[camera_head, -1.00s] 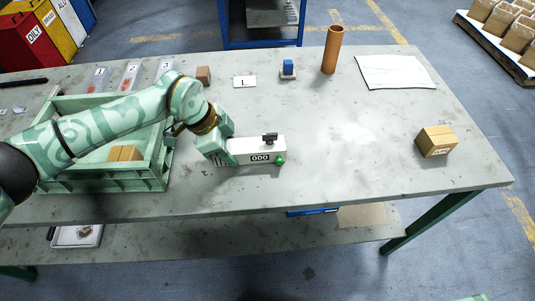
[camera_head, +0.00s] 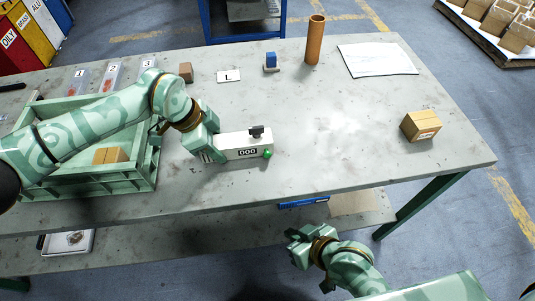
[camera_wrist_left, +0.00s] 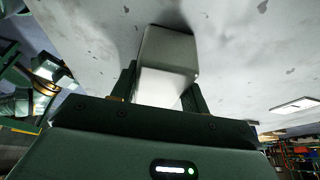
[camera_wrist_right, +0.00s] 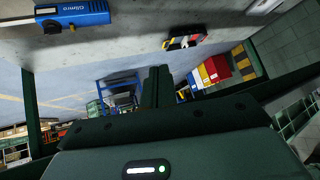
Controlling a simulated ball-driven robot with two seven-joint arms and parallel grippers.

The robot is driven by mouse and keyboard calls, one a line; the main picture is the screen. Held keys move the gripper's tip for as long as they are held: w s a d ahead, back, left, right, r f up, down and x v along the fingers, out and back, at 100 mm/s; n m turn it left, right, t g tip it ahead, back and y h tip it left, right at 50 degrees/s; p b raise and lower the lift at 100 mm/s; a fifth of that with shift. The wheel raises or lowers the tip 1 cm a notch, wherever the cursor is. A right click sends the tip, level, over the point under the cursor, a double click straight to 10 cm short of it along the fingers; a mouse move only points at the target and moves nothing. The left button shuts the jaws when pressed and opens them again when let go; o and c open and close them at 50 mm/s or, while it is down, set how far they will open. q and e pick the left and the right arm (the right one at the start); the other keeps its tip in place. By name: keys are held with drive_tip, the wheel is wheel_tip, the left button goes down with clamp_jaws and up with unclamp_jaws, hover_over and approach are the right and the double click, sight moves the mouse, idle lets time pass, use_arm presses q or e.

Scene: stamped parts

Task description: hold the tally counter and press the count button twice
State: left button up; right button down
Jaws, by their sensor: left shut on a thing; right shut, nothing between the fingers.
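The tally counter (camera_head: 238,143) is a white box lying on the table, with a display reading 000, a black part (camera_head: 257,131) on top and a green knob (camera_head: 267,154) at its right end. My left gripper (camera_head: 212,146) is shut on its left end. The left wrist view shows the white body (camera_wrist_left: 168,60) between the two fingers; the display is hidden there. My right gripper (camera_head: 296,236) is shut and empty, in front of the table's near edge and apart from the counter. Its closed fingers also show in the right wrist view (camera_wrist_right: 157,85).
A green crate (camera_head: 95,190) with a cardboard box (camera_head: 109,155) stands left, under my left arm. Behind are a brown block (camera_head: 186,72), a label card (camera_head: 229,76), a blue item (camera_head: 271,61) and a tube (camera_head: 315,40). A box (camera_head: 421,125) sits right; the table's middle right is clear.

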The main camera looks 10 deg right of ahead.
sight(274, 178)
drive_tip(key=w+a+r+t+y, duration=0.2)
drive_tip(key=a+r, duration=0.1)
drive_tip(key=r, duration=1.2)
drive_tip(key=shift+a+y, duration=0.2)
drive_tip(key=shift+y, duration=0.1)
drive_tip(key=shift+w, duration=4.4)
drive_tip(key=shift+w, duration=0.4)
drive_tip(key=shift+w, duration=0.6)
drive_tip(key=shift+s, duration=1.05)
